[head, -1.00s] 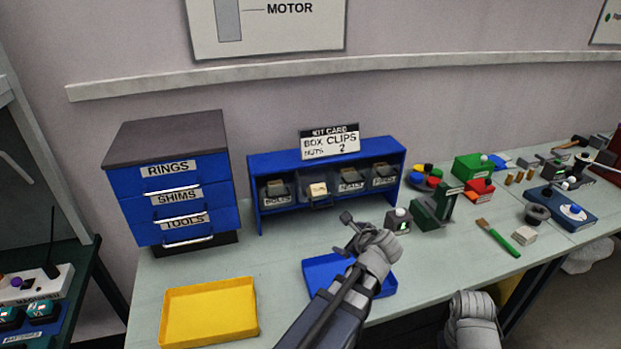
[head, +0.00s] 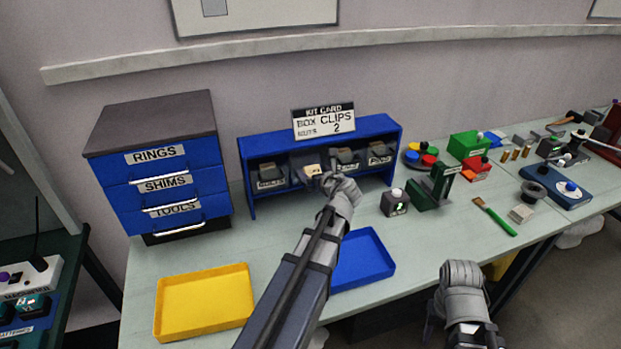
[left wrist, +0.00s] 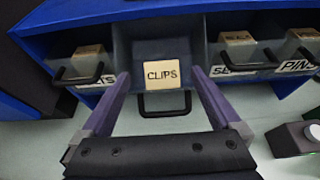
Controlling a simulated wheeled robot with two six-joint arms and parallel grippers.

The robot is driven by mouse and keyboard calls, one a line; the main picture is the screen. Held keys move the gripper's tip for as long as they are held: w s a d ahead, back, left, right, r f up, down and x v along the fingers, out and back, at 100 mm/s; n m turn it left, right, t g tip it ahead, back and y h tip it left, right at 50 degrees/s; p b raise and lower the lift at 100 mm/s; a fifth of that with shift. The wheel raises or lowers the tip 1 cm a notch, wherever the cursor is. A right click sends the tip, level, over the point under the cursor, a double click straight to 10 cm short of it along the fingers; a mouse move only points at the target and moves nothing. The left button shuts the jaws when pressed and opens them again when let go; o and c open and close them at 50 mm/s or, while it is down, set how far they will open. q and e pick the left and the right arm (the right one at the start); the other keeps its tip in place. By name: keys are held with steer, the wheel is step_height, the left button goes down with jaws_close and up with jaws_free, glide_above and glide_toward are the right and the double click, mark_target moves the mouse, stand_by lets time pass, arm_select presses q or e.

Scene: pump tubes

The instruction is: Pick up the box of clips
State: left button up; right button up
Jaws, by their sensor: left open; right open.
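The box of clips (left wrist: 162,75) is a small cream box marked CLIPS. It sits in a grey bin of the blue rack, and the bin's dark handle shows below it. In the head view the box (head: 312,170) shows just beyond my left gripper (head: 327,178). In the left wrist view my left gripper (left wrist: 160,85) is open, with one purple finger on each side of the box. I cannot tell whether the fingers touch it. My right gripper (head: 460,275) is low at the front edge of the bench; its fingers are not clear.
The blue rack (head: 245,170) has labelled bins either side. A kit card (head: 323,122) stands on top. A blue tray (head: 375,250) and a yellow tray (head: 203,303) lie in front. A drawer cabinet (head: 160,170) is left; a green device (head: 433,185) is right.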

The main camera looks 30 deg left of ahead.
mark_target(313, 170)
arm_select(q)
steer(key=shift+x, duration=0.8)
steer(key=shift+w+a+f+b, duration=0.3)
steer(key=shift+f+b, duration=0.1)
steer(key=shift+b, duration=0.05)
steer(key=b+x, duration=0.1)
steer(key=x, duration=0.3)
steer(key=shift+w+d+f+b, duration=0.1)
steer(key=shift+f+b, duration=0.05)
steer(key=shift+b, duration=0.25)
steer(key=shift+c, duration=0.4)
steer(key=c, duration=1.4)
